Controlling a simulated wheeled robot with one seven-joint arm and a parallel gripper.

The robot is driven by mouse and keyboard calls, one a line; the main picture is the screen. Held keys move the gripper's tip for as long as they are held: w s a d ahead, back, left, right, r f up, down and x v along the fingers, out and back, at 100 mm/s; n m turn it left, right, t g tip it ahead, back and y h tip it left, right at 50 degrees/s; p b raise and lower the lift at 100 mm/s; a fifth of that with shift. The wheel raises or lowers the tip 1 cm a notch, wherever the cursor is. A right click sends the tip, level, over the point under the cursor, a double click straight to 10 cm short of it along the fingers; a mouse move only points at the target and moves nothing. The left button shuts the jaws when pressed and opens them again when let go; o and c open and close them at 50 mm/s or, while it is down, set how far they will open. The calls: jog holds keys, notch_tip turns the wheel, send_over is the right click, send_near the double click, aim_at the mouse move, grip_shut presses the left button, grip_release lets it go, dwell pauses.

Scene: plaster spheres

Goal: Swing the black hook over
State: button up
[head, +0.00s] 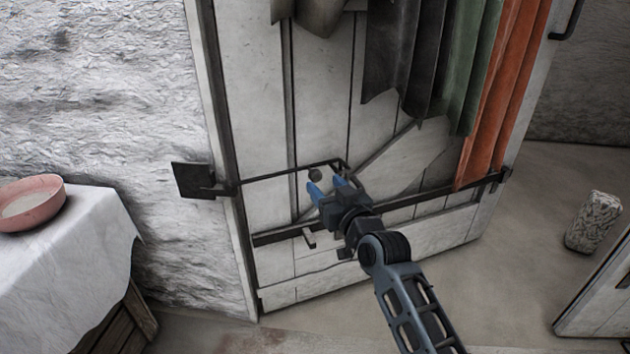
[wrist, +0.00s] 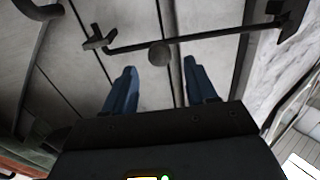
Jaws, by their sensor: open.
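The black hook (head: 280,173) is a long thin bar running from a dark plate (head: 192,180) on the wall beside the door frame across the white plank door (head: 262,100). Its far end meets a dark fitting (head: 340,164) on the door. A round dark knob (head: 315,174) sits on the bar near that end. In the wrist view the bar (wrist: 205,41) crosses above the fingers, with the knob (wrist: 160,54) centred between the fingertips. My gripper (head: 329,185) is open, its blue fingers apart and pointing at the knob; whether they touch it I cannot tell.
Dark, green and orange cloths (head: 508,90) hang on the door at upper right. A cloth-covered table (head: 75,265) with a pink bowl (head: 32,203) stands at left. A rough stone block (head: 594,222) is on the floor at right. A dark rail (head: 415,207) crosses the door.

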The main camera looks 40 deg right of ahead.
aim_at(318, 177)
jog(key=shift+b+x, duration=0.45)
jog(key=shift+x, duration=2.7)
jog(key=shift+c, duration=0.5)
grip_shut()
